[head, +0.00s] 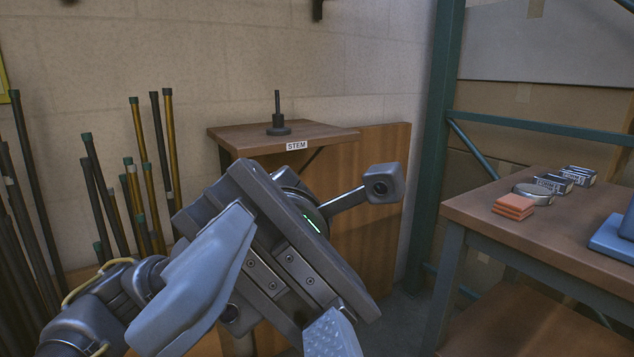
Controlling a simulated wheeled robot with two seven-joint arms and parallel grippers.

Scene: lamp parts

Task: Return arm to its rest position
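My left gripper (248,325) is large in the middle of the head view, with its arm coming in from the lower left. Its two fingers are spread well apart, one at the left and one with a textured pad at the bottom edge. I see nothing held between them, though the lower fingertip is cut off by the frame. A dark lamp stem (278,122) stands upright on its round base on a small wooden table (225,133) with a STEM label, beyond the gripper. My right gripper is not in view.
Several rods with green caps (145,170) lean on the wall at the left. A workbench (560,232) at the right holds orange blocks (513,206), a round tin (533,194), small dark boxes (578,176) and a blue item (612,238). A green rack post (437,130) stands between the tables.

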